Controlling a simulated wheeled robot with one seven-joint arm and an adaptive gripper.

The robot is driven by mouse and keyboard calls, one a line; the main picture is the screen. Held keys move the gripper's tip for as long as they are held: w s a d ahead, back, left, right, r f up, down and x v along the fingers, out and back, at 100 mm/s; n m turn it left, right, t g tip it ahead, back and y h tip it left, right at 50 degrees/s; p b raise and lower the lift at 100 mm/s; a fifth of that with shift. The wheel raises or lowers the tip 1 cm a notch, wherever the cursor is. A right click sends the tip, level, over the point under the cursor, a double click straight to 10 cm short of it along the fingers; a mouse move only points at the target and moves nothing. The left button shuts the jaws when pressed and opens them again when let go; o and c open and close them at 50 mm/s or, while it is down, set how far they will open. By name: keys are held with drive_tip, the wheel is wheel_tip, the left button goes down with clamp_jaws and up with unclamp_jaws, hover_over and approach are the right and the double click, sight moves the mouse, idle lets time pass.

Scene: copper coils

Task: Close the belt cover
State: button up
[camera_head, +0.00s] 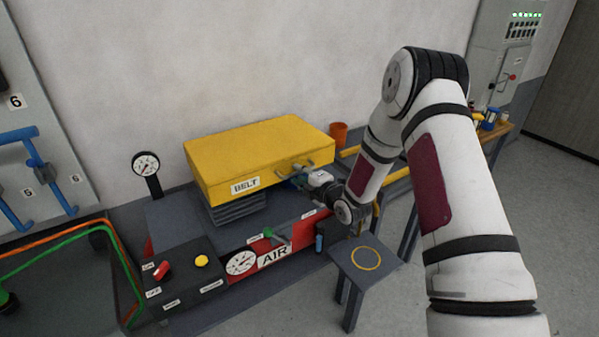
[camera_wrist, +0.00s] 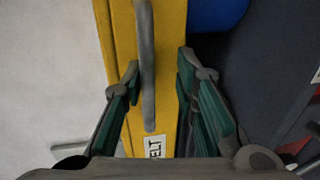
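The yellow belt cover (camera_head: 258,150), with a "BELT" label on its front, sits above a dark ribbed block on the machine bench. A grey bar handle (camera_head: 297,170) is on its front, towards the right end. My gripper (camera_head: 304,179) is at this handle and partly hard to make out there. In the wrist view my gripper (camera_wrist: 163,88) is open, with one green-padded finger on each side of the yellow cover (camera_wrist: 173,60). The grey handle (camera_wrist: 147,65) lies between the fingers, nearer the left one. No finger clearly touches it.
Below the cover is a red panel with an "AIR" label (camera_head: 274,256), a gauge (camera_head: 240,262) and a green valve handle (camera_head: 269,233). A small grey stool (camera_head: 345,261) stands in front. An orange cup (camera_head: 338,133) is behind. A rounded blue thing (camera_wrist: 216,12) shows in the wrist view.

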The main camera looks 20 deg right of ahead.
drive_tip(key=shift+r, duration=0.15)
drive_tip(key=v, duration=1.2)
drive_tip(key=s+d+r+m+g+h, duration=0.1)
drive_tip(key=s+r+m+g+h, duration=0.2)
drive_tip(key=r+m, duration=0.45)
drive_tip(key=s+d+r+m+g+h, duration=0.1)
drive_tip(key=s+r+m+g+h, duration=0.25)
drive_tip(key=r, duration=0.65)
drive_tip(key=s+a+r+m+g, duration=0.1)
drive_tip(key=s+a+r+m, duration=0.1)
drive_tip(key=s, duration=0.7)
drive_tip(key=s+a+r+m+g+y, duration=0.1)
drive_tip(key=s+a+r+m, duration=0.1)
drive_tip(key=s+m, duration=0.3)
drive_tip(key=s+a+r+m+g, duration=0.1)
drive_tip(key=s+a+r+m, duration=0.1)
drive_tip(key=s, duration=1.1)
drive_tip(key=shift+r+m+y, duration=0.25)
drive_tip(key=shift+m+y, duration=0.1)
drive_tip(key=shift+m, duration=0.45)
